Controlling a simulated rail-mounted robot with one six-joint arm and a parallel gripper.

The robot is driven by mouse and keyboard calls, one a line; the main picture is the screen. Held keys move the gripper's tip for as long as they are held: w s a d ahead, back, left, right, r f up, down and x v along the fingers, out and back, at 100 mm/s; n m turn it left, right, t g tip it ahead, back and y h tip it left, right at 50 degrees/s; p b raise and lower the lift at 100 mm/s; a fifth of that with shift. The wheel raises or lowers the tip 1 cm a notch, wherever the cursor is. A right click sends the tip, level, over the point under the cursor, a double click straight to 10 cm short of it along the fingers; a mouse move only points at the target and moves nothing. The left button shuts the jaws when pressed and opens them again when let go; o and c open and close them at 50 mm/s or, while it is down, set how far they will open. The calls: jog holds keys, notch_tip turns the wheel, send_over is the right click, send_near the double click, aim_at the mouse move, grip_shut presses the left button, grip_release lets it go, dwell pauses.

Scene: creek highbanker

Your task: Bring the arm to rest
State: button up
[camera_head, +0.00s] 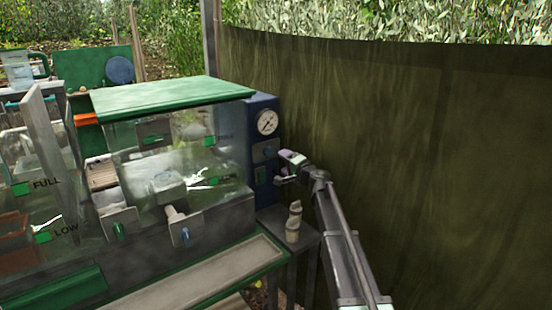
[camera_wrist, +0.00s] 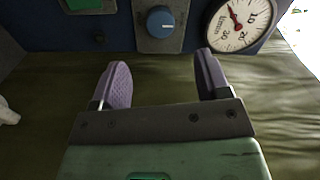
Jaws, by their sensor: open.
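My gripper (camera_head: 284,167) is at the end of my arm, right of the blue panel (camera_head: 262,105) on the machine's side. In the wrist view my gripper (camera_wrist: 162,68) has its two purple pads wide apart with nothing between them. A blue knob (camera_wrist: 160,22) on a grey plate lies ahead of the gap, apart from the pads. The round dial gauge (camera_wrist: 240,25) is at the upper right of that view; it also shows in the head view (camera_head: 266,122).
A clear-walled tank with a green lid (camera_head: 170,95) stands left of the panel. Pale stacked pieces (camera_head: 294,222) stand on a small grey stand (camera_head: 288,243) below my gripper. A dark green curtain (camera_head: 430,150) fills the right side. Containers marked FULL and LOW are at the left.

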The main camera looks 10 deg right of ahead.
jog(key=shift+s+d, duration=0.2)
jog(key=shift+s, duration=0.3)
jog(key=s+a+f+n+g+p, duration=0.1)
jog(key=s+a+f+n+g, duration=0.2)
jog(key=s, duration=0.5)
jog(key=s+a+f+n+g+h+p, duration=0.1)
jog(key=s+f+n+g, duration=0.15)
jog(key=s+g, duration=0.4)
jog(key=s+a+f+n+g+p, duration=0.2)
jog(key=s+a+f+n, duration=0.15)
jog(key=s, duration=0.55)
jog(key=s+d+g+h+p, duration=0.1)
jog(key=s+g+h+p, duration=0.1)
jog(key=s, duration=0.8)
jog(key=s+d+r+n+g+h+p, duration=0.1)
jog(key=s+d+g+h+p, duration=0.1)
jog(key=s, duration=0.8)
jog(key=h+p, duration=0.1)
jog(key=h, duration=0.1)
jog(key=shift+s+r+g+h+p, duration=0.2)
jog(key=shift+s+g+h+p, duration=0.1)
jog(key=shift+s+g+h, duration=0.1)
